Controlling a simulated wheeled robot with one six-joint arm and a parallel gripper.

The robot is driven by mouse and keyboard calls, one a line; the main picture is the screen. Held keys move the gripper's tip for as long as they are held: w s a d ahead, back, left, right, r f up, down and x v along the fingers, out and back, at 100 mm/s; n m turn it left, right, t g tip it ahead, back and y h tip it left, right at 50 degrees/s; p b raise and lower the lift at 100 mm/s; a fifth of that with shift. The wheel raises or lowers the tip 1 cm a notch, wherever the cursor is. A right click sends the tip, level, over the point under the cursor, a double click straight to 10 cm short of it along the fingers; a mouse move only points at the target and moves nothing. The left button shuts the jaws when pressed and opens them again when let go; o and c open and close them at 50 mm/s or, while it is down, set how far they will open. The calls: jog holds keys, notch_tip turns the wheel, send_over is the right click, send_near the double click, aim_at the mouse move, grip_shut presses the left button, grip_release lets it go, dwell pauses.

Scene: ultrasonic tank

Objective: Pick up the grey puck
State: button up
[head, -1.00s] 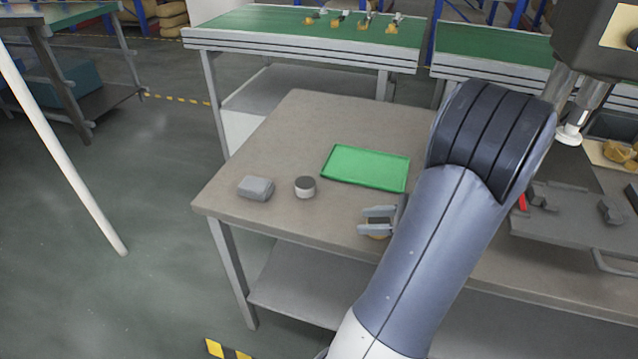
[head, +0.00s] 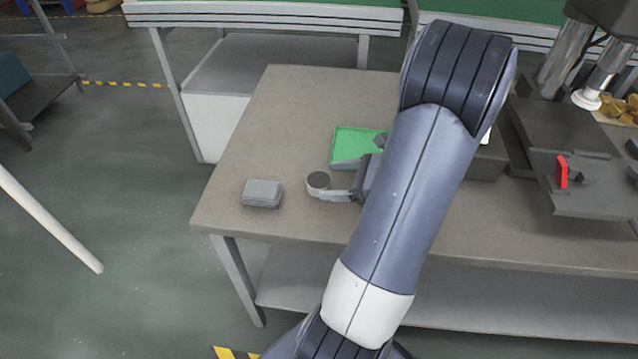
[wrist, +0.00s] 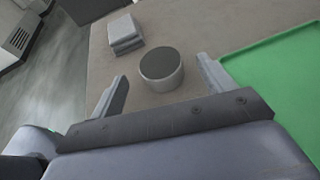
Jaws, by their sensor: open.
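The grey puck (head: 318,181), a short round cylinder with a dark top and paler side, stands upright on the table left of the green tray. It also shows in the wrist view (wrist: 161,70), just ahead of and between the finger ends. My gripper (wrist: 163,80) is open and empty, with one finger on either side of the puck's near side. In the head view one finger reaches close to the puck's lower right; whether it touches cannot be told. My arm hides part of the gripper there.
A grey block (head: 262,194) lies left of the puck, also in the wrist view (wrist: 125,34). The green tray (head: 347,147) is close on the right, partly behind my arm. The table (head: 300,105) is clear behind the block. A machine with a red part (head: 562,171) stands at right.

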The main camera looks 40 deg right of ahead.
aim_at(322, 180)
jog(key=x, duration=0.3)
jog(key=shift+w+a+f, duration=0.1)
jog(key=c, duration=1.2)
